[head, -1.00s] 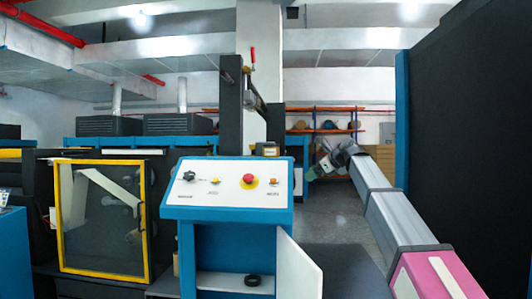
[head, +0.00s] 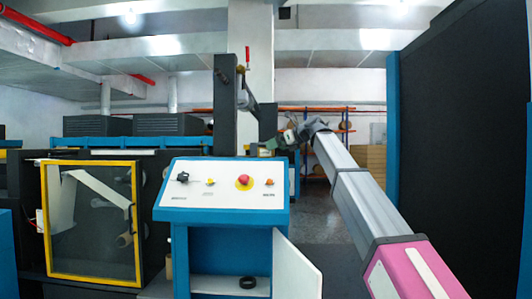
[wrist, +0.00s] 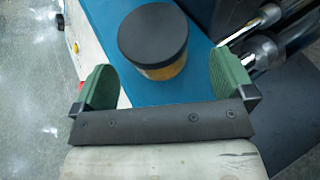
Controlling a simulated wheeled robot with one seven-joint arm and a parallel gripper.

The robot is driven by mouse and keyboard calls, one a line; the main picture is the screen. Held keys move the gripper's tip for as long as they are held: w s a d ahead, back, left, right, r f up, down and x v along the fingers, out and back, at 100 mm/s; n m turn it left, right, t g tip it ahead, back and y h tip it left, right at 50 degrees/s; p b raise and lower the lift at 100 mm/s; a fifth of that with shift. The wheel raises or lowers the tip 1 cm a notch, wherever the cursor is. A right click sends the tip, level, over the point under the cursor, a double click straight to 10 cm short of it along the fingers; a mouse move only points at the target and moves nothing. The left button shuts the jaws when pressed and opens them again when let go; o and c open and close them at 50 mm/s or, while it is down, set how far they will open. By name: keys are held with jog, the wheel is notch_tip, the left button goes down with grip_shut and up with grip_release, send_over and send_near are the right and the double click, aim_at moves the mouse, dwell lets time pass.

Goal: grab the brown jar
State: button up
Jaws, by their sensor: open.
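The brown jar (wrist: 166,71) has a wide black lid and stands upright on the blue top of the control console (wrist: 200,88) in the wrist view. My gripper (wrist: 172,85) is open, with one green finger on the left and one on the right. The jar is ahead of the gap between the fingers, and neither finger visibly touches it. In the head view my gripper (head: 264,147) is at the back edge of the console top, and it largely hides the jar there.
Metal rollers (wrist: 262,35) lie close to the right finger in the wrist view. The console's sloped panel (head: 222,184) carries knobs and a red button. A dark upright post (head: 226,105) stands behind it. A black ring (head: 248,282) lies on the lower shelf.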

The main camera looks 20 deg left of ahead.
aim_at(266, 151)
jog(key=x, duration=0.5)
jog(key=shift+s+f, duration=0.1)
jog(key=shift+s, duration=0.1)
jog(key=c, duration=1)
jog(key=shift+r, duration=0.2)
